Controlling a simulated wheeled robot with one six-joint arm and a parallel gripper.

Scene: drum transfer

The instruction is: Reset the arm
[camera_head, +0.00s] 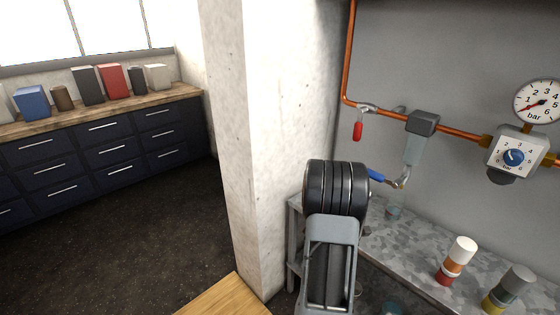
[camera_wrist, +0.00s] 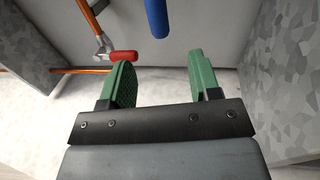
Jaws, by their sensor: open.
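My gripper (camera_wrist: 158,66) shows in the wrist view with its two green fingers spread apart and nothing between them. In the head view my arm stands in the middle, in front of the metal bench, and hides part of it; my gripper cannot be seen there. A blue handle (camera_wrist: 157,18) shows beyond the fingers in the wrist view, and a red handle (camera_wrist: 123,56) lies near the left fingertip in the picture; I cannot tell the gap. In the head view the red handle (camera_head: 358,131) hangs under the copper pipe and the blue handle (camera_head: 376,176) is right beside my arm.
A concrete pillar (camera_head: 265,140) stands close left of my arm. The metal bench (camera_head: 420,246) carries a white-orange-red cylinder (camera_head: 457,260) and a grey-yellow one (camera_head: 510,288). A gauge (camera_head: 540,102) and regulator (camera_head: 515,155) are at right. Dark drawers (camera_head: 100,150) stand left, with open floor before them.

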